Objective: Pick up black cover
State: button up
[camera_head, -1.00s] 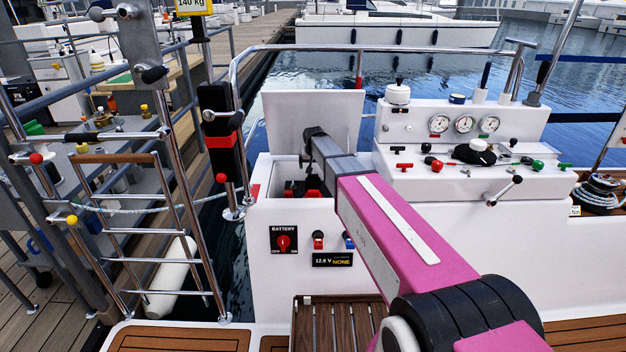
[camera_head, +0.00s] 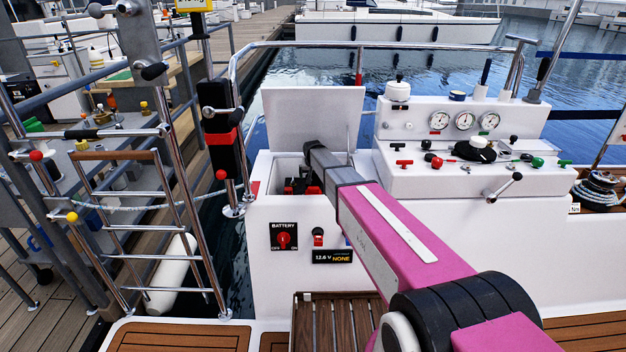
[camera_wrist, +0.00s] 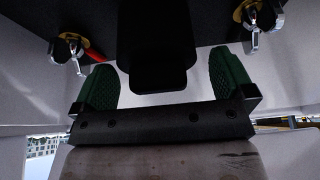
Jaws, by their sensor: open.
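In the wrist view a black block (camera_wrist: 155,60), which looks like the black cover, juts between the two green-padded fingers of my gripper (camera_wrist: 165,85). The fingers are open, one on each side of it, with visible gaps, so they do not grip it. The block joins a larger dark body, with a brass-and-silver terminal on each side. In the head view my arm reaches down into the open white box, and my fingers are hidden there. Black and red parts (camera_head: 297,187) show inside the box, partly hidden by my arm; I cannot tell which is the cover.
The box's white lid (camera_head: 312,115) stands raised behind my arm. The battery switch (camera_head: 284,236) is on the box front. The instrument console (camera_head: 470,165) with levers and knobs stands close on the right. A metal ladder (camera_head: 135,225) and rails are on the left.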

jog(key=c, duration=0.8)
jog(key=shift+r, duration=0.1)
jog(key=shift+r, duration=0.55)
notch_tip(320, 180, up, 2)
jog(key=shift+r, duration=0.25)
jog(key=s+a+r, duration=0.2)
jog(key=s, duration=0.1)
jog(key=s+a+r, duration=0.2)
jog(key=s+r, duration=0.1)
jog(key=s+a+r, duration=0.2)
jog(key=s+a, duration=0.1)
jog(key=shift+s+a+r, duration=0.1)
jog(key=shift+r, duration=0.05)
